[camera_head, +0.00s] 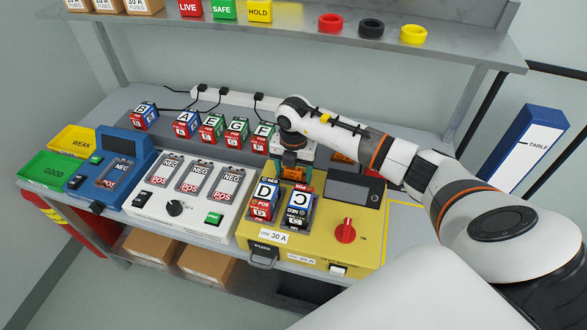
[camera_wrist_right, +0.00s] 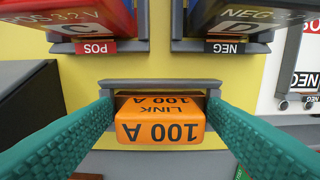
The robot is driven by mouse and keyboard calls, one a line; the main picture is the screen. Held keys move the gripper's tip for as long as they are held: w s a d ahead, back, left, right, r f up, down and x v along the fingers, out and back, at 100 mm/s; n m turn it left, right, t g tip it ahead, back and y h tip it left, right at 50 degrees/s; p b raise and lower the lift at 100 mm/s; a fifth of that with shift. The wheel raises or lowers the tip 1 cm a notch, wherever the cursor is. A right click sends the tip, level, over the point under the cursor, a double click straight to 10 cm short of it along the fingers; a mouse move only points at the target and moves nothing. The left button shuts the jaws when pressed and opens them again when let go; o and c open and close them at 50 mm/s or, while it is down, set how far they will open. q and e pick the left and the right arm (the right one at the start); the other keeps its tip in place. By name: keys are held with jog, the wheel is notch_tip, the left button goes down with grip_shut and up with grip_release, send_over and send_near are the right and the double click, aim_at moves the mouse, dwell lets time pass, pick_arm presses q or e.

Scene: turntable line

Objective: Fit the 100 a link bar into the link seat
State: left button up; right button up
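The orange 100 A link bar (camera_wrist_right: 160,122) is between the two green fingers of my right gripper (camera_wrist_right: 160,112), which touch its ends; its label reads upside down in the right wrist view. The grey link seat (camera_wrist_right: 160,84) on the yellow test box shows just beyond the bar. The bar overlaps the seat in this view, and I cannot tell whether it is down inside. In the head view my right gripper (camera_head: 292,170) points down at the back of the yellow box (camera_head: 330,243), behind batteries D (camera_head: 262,199) and C (camera_head: 299,206). My left gripper is out of view.
A red knob (camera_head: 345,231) and a dark display stand at the right of the yellow box. The white charger (camera_head: 185,195) and blue tester (camera_head: 112,165) are to its left. Several lettered batteries stand behind. A shelf (camera_head: 300,35) hangs above the bench.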

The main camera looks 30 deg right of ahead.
jog(key=shift+r, duration=0.1)
jog(key=shift+r, duration=0.2)
notch_tip(320, 180, up, 12)
jog(key=b, duration=0.3)
jog(key=shift+f, duration=0.15)
dwell(0.7)
